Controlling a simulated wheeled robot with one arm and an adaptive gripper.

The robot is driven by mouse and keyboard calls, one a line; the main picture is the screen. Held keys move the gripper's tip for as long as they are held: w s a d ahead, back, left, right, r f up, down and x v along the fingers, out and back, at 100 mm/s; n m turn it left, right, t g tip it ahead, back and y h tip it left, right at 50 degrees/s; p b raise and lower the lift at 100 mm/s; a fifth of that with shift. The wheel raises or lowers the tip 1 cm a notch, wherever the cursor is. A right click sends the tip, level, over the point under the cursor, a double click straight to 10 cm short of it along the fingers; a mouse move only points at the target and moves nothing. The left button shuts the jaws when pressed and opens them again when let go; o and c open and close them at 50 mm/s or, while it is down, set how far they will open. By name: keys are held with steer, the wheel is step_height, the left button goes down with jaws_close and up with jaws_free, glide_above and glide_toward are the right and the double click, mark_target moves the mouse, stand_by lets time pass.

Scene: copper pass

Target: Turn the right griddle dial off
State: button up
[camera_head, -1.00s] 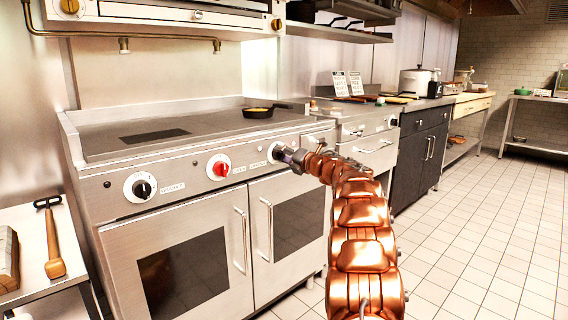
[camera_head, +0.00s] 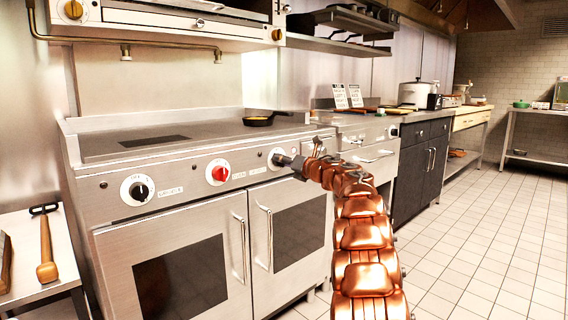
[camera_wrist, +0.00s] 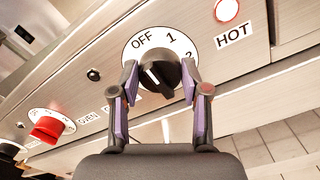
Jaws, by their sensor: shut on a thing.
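The right griddle dial (camera_wrist: 158,77) is a black knob on a white plate marked OFF, 1 and 2 in the wrist view. The white line on the knob slants up-left, toward the OFF side. My gripper (camera_wrist: 160,85) has its two purple-padded fingers on either side of the knob, shut on it. In the head view my gripper (camera_head: 298,163) is at the right end of the range's front panel. The dial's white plate (camera_head: 275,155) shows there, partly hidden by the gripper.
A red knob (camera_head: 218,172) and another black knob (camera_head: 138,190) sit to the left on the same panel. A small pan (camera_head: 265,119) stands on the griddle top. A round lamp (camera_wrist: 227,10) glows above the HOT label. Oven door handles (camera_head: 265,235) stick out below.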

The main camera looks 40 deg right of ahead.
steer(key=o, duration=1.1)
steer(key=shift+o, duration=0.2)
steer(key=shift+s, duration=0.15)
steer(key=s, duration=1.1)
steer(key=shift+s, duration=0.4)
steer(key=shift+a, duration=0.1)
